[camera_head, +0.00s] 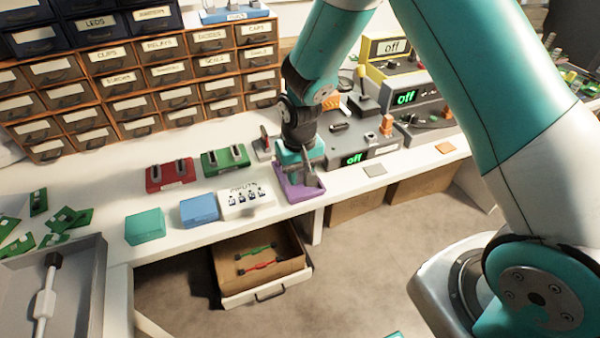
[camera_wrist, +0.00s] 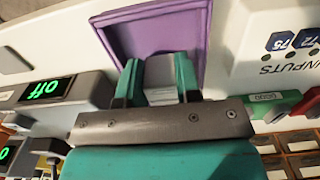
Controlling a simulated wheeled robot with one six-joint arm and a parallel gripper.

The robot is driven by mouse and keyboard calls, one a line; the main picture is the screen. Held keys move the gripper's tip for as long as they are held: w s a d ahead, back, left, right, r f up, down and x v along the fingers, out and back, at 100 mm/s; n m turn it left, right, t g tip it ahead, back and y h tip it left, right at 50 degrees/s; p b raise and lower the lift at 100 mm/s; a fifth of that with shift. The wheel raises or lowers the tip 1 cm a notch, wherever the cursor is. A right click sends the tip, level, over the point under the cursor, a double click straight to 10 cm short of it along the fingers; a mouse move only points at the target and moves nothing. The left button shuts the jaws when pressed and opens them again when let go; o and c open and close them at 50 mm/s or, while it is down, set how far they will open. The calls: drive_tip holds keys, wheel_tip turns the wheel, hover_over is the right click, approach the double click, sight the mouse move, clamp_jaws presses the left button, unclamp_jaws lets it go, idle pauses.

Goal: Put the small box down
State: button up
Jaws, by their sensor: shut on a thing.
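My gripper (camera_head: 302,170) is over the purple tray (camera_head: 312,191) near the front edge of the white workbench. In the wrist view, my gripper (camera_wrist: 158,82) has its teal fingers on either side of a small pale grey box (camera_wrist: 160,70) and is shut on it. The box is over the inside of the purple tray (camera_wrist: 205,30). I cannot tell whether the box touches the tray's floor. In the head view the box is mostly hidden by the fingers.
Left of the tray stand a white INPUTS panel (camera_head: 247,200), a blue box (camera_head: 199,211) and a teal box (camera_head: 145,226). A grey device with an "off" display (camera_head: 352,142) stands close on the right. An open drawer (camera_head: 262,262) juts out below the bench.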

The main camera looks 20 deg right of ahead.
drive_tip(key=shift+f, duration=0.3)
drive_tip(key=o, duration=0.6)
wheel_tip(320, 180, up, 12)
drive_tip(key=s+a+r+n+y, duration=0.1)
drive_tip(key=s+r+n, duration=0.1)
drive_tip(key=s+r, duration=0.2)
drive_tip(key=s+a+r+n+y, duration=0.1)
drive_tip(key=s+r, duration=0.4)
drive_tip(key=s, duration=0.6)
drive_tip(key=s+a+r+n+y, duration=0.2)
drive_tip(key=s+r+n, duration=0.2)
drive_tip(key=s, duration=0.4)
drive_tip(key=shift+s+a+r, duration=0.2)
drive_tip(key=shift+r, duration=0.15)
